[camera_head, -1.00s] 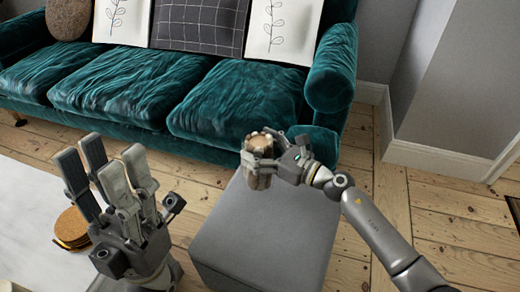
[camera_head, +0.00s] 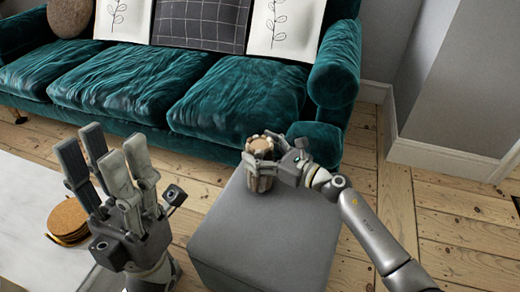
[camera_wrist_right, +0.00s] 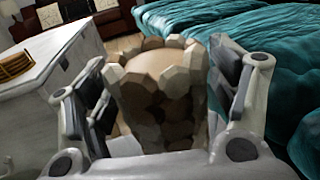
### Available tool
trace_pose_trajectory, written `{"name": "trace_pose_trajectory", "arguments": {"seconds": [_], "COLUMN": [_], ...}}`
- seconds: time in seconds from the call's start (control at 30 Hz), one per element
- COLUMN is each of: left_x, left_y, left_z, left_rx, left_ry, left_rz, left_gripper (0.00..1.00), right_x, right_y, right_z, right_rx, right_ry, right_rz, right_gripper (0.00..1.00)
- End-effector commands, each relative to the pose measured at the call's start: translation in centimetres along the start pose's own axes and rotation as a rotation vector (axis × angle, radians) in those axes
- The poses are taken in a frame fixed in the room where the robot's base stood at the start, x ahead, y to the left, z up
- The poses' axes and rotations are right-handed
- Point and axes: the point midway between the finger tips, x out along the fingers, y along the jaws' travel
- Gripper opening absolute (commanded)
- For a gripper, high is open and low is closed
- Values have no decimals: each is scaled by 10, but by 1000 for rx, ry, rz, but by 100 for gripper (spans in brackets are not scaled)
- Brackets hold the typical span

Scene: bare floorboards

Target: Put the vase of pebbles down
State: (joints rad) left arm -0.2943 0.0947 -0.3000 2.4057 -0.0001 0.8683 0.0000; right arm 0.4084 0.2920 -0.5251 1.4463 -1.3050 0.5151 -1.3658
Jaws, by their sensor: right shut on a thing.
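The vase of pebbles (camera_head: 262,178) is a small upright brown cylinder with a rim of pale stones. My right gripper (camera_head: 262,160) is shut around it, at the back part of the grey ottoman (camera_head: 262,232). I cannot tell whether its base touches the ottoman. In the right wrist view the vase (camera_wrist_right: 160,100) fills the space between the fingers of the right gripper (camera_wrist_right: 160,115), with a flat tan top and beige and brown pebbles. My left gripper (camera_head: 108,165) is open and empty, fingers pointing up, at the left.
A teal sofa (camera_head: 130,85) with cushions stands behind the ottoman. A white table (camera_head: 25,215) at the left bears a stack of round cork coasters (camera_head: 68,220). The ottoman's front top is clear. Bare floorboards (camera_head: 450,225) lie at the right.

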Motion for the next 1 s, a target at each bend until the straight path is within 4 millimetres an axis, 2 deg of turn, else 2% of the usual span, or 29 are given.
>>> {"name": "trace_pose_trajectory", "arguments": {"seconds": [0.1, 0.13, 0.27, 0.73, 0.87, 1.0], "left_x": [0, 2, 2, 5, 3, 1], "left_y": [0, 0, 0, 0, 0, 0], "left_z": [1, 1, 0, -1, -2, -3], "left_rx": [1, 1, 1, 0, -1, -3], "left_ry": [8, 11, 13, 11, -4, -18], "left_rz": [4, 5, 6, 4, -4, -11], "left_gripper": [40, 40, 40, 40, 40, 40], "right_x": [1, 0, 0, 0, -21, -53], "right_y": [-1, 0, 0, 0, -1, 0], "right_z": [2, -3, -3, 2, 0, 0], "right_rx": [-3, 0, 0, 0, 1, 1], "right_ry": [-11, 0, 1, 1, 4, 5], "right_rz": [-1, 0, 0, 0, -4, -2], "right_gripper": [8, 84, 100, 100, 100, 100]}}
